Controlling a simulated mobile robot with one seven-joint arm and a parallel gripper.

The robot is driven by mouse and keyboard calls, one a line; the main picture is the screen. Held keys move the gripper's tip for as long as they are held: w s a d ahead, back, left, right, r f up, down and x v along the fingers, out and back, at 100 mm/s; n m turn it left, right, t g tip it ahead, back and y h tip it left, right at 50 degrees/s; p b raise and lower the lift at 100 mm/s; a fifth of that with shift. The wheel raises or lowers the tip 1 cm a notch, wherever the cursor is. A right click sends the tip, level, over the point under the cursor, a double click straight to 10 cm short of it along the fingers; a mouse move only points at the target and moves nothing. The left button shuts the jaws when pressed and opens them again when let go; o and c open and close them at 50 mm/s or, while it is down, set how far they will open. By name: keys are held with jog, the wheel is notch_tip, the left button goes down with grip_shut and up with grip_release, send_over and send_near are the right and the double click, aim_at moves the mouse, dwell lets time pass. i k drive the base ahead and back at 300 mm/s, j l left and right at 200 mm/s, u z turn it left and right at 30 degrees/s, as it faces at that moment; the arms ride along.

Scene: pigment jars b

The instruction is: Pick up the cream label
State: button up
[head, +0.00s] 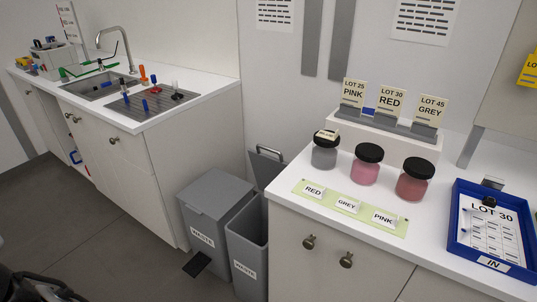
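A small cream label (327,134) with dark print too small to read lies on the black lid of the grey jar (324,157). This jar is the leftmost of three on the right-hand counter. The pink jar (365,172) and the red jar (414,186) stand to its right, with bare black lids. Larger cream cards reading LOT 25 PINK (353,92), LOT 30 RED (390,101) and LOT 45 GREY (431,108) stand upright in a holder behind the jars. My gripper is not in view.
A green strip (301,185) with RED, GREY and PINK tags lies before the jars. A blue IN tray (456,241) with a LOT 30 sheet is at right. Two grey waste bins (213,211) stand left of the counter. A sink counter (205,84) is farther left.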

aim_at(327, 135)
jog(key=i+l+z, duration=0.25)
jog(key=i+l, duration=0.15)
jog(key=i+l+z, duration=0.3)
jog(key=i+l, duration=0.2)
